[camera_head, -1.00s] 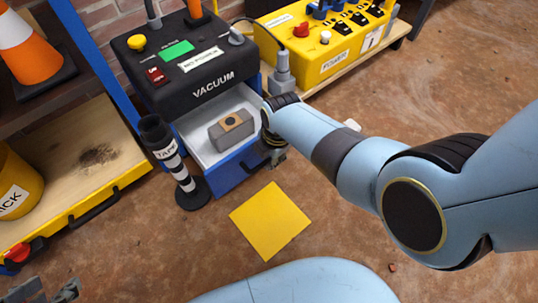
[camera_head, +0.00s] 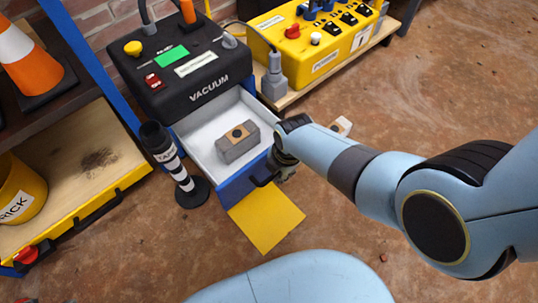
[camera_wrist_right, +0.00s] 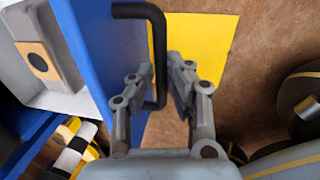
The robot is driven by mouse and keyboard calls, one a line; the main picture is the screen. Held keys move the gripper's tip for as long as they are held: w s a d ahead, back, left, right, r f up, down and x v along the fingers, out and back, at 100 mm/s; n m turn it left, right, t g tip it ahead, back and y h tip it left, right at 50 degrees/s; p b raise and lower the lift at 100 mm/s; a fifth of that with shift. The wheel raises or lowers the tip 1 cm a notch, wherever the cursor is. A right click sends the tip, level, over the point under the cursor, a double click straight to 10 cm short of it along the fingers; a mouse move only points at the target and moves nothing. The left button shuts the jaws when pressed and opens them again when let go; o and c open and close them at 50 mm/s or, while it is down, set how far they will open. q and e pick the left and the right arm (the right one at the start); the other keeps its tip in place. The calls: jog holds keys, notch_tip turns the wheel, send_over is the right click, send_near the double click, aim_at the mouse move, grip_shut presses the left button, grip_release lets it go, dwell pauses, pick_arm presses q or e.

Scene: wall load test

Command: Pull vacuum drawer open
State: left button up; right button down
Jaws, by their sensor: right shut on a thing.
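The vacuum drawer (camera_head: 188,124) has a white inside and a blue front, and stands well out of the black vacuum unit (camera_head: 180,75). A grey block with a tan top (camera_head: 238,144) lies in it. My right gripper (camera_head: 284,172) is at the drawer front, partly hidden by my own wrist. In the right wrist view the black drawer handle (camera_wrist_right: 157,40) runs between the fingers of my right gripper (camera_wrist_right: 165,80), which is shut on it. The blue drawer front (camera_wrist_right: 105,45) is just left of the fingers. My left gripper is not clearly in view.
A striped tape post (camera_head: 175,168) stands close to the drawer's left side. A yellow floor square (camera_head: 268,222) lies under and before the drawer front. A yellow power box (camera_head: 320,45) is at the back right. Open floor lies in front.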

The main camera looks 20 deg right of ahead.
jog(key=shift+s+d, duration=0.1)
jog(key=shift+s, duration=0.25)
jog(key=c, duration=1.3)
grip_release()
jog(key=shift+c, duration=0.2)
notch_tip(320, 180, up, 12)
jog(key=s, duration=0.2)
jog(key=shift+d, duration=0.4)
jog(key=shift+f, duration=0.1)
